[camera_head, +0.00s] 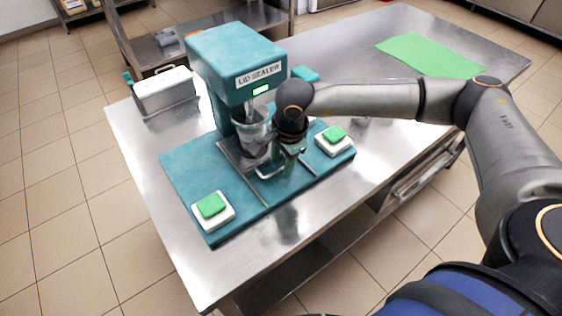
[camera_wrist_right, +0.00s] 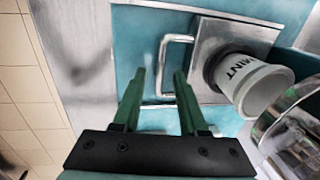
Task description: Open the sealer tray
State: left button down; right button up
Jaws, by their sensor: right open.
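The teal lid sealer (camera_head: 215,52) stands on the steel table. Its metal sealer tray (camera_head: 232,153) sits low at the front, and the tray plate also shows in the right wrist view (camera_wrist_right: 262,32). A cup (camera_wrist_right: 255,85) marked "MINT" stands in the tray's dark holder. The tray's U-shaped metal handle (camera_wrist_right: 163,62) sticks out towards my right gripper (camera_wrist_right: 160,73). My right gripper is open; in the wrist view the handle's bar appears between its two green fingertips, but contact is not clear. In the head view the right gripper (camera_head: 288,153) is partly hidden by its own wrist. My left gripper is not in view.
Green buttons on white bases sit at the base's front left (camera_head: 211,206) and right (camera_head: 334,136). A metal box (camera_head: 166,93) stands left of the sealer. A green mat (camera_head: 432,55) lies at the back right. The table's front strip is clear.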

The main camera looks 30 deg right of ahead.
grip_shut()
dwell(0.4)
dwell(1.1)
